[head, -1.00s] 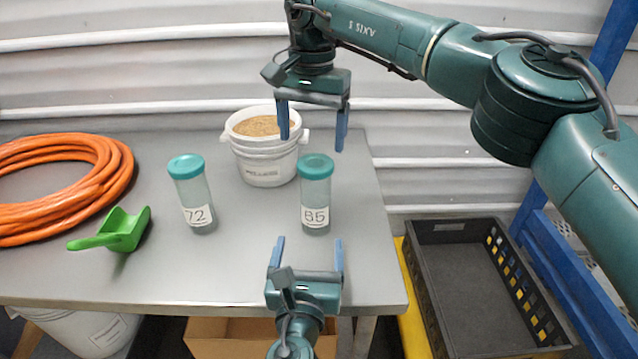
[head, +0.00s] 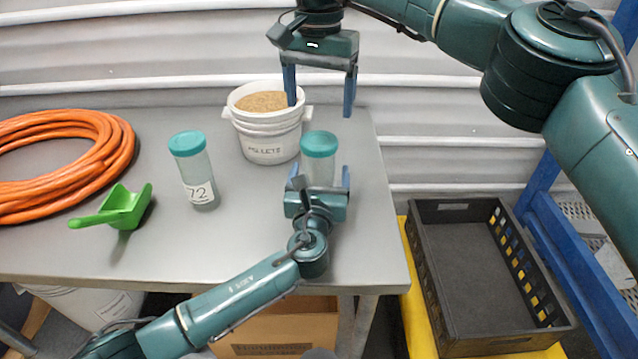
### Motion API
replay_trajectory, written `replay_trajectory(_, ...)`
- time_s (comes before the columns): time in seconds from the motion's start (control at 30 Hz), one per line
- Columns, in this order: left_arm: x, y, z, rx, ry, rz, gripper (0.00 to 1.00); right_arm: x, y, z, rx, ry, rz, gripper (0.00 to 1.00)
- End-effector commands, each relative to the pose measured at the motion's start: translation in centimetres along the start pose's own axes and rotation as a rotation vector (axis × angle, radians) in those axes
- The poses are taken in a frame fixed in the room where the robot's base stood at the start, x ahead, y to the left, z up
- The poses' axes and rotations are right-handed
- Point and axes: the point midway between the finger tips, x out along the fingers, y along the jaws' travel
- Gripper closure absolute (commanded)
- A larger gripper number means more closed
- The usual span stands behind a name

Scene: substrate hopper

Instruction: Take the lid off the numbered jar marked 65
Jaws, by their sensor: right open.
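The jar marked 65 (head: 319,172) is a clear upright cylinder on the table's right part. Its teal lid (head: 319,143) is on, and its label is hidden behind my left gripper (head: 320,177). The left gripper is low at the near side of the jar, its blue fingers open, one on each side, with gaps apparently showing. My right gripper (head: 320,104) is open and empty, pointing down, above and behind the lid as seen here. A second teal-lidded jar (head: 195,172), marked 72, stands to the left.
A white bucket of pellets (head: 267,144) stands close behind the jar. A green scoop (head: 120,208) and a coiled orange hose (head: 60,165) lie at left. The table (head: 190,250) is clear in front. A black crate (head: 428,275) is at lower right.

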Motion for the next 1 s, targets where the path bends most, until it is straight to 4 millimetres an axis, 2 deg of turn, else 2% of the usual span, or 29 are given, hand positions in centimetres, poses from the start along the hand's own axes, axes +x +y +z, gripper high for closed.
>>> replay_trajectory(0.13, 0.75, 0.0, 0.04, -0.001, 0.0, 0.0, 0.19, 0.01, -0.01, 0.01, 0.0, 0.0, 0.0, 0.2)
replay_trajectory(0.4, 0.81, 0.01, 0.02, -0.001, 0.0, 0.0, 0.19, 0.0, -0.01, 0.01, 0.0, 0.0, 0.0, 0.2)
replay_trajectory(1.0, 0.78, 0.02, 0.0, 0.0, 0.0, 0.0, 0.68, 0.0, 0.0, 0.0, 0.0, 0.0, 0.0, 0.2)
